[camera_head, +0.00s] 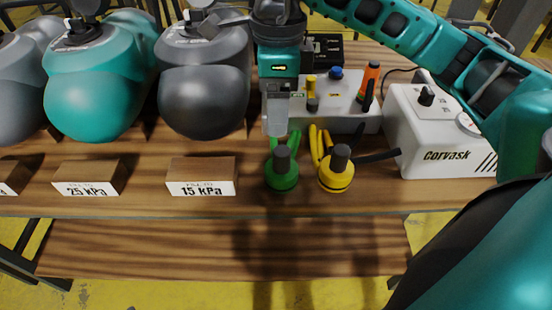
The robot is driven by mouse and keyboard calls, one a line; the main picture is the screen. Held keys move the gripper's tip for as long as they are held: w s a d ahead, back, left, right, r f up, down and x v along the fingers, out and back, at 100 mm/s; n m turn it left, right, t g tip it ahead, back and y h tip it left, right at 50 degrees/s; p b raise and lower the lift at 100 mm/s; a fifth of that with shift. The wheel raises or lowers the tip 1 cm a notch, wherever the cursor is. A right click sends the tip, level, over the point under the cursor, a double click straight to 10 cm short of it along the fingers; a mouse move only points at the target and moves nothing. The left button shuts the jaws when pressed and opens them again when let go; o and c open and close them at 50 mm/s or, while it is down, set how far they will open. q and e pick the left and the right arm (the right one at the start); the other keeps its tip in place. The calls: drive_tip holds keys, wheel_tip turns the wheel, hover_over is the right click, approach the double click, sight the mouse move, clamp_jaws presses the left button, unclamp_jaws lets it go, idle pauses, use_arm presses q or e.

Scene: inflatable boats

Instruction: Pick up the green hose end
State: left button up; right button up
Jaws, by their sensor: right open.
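The green hose end (283,172) stands on the wooden table in the head view, a round green base with a dark upright stub on top. A green hose loops behind it. My right gripper (277,125) reaches in from the upper right and points down, just above and behind the green hose end in the picture. I see no contact between them, though the exact gap is hard to judge. The fingers are open and look empty; they overlap in this view. My left gripper is not clearly in view.
A yellow hose end (337,172) stands close on the right. A white pump box (433,130) marked Corvask is farther right. A grey-white block (335,97) holds fittings behind. Inflated grey (204,88) and teal (98,85) tubes and a 15 kPa block (202,177) lie left. The table's front edge is clear.

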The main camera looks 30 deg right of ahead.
sight(281, 151)
drive_tip(key=f, duration=0.5)
drive_tip(key=f+b, duration=0.1)
drive_tip(key=f, duration=0.1)
drive_tip(key=shift+d+f, duration=0.3)
wheel_tip(281, 151, down, 5)
drive_tip(key=shift+s+d, duration=0.1)
drive_tip(key=shift+d, duration=0.05)
drive_tip(key=shift+c, duration=0.2)
drive_tip(key=c, duration=1.1)
drive_tip(key=shift+c, duration=0.2)
drive_tip(key=shift+r, duration=0.15)
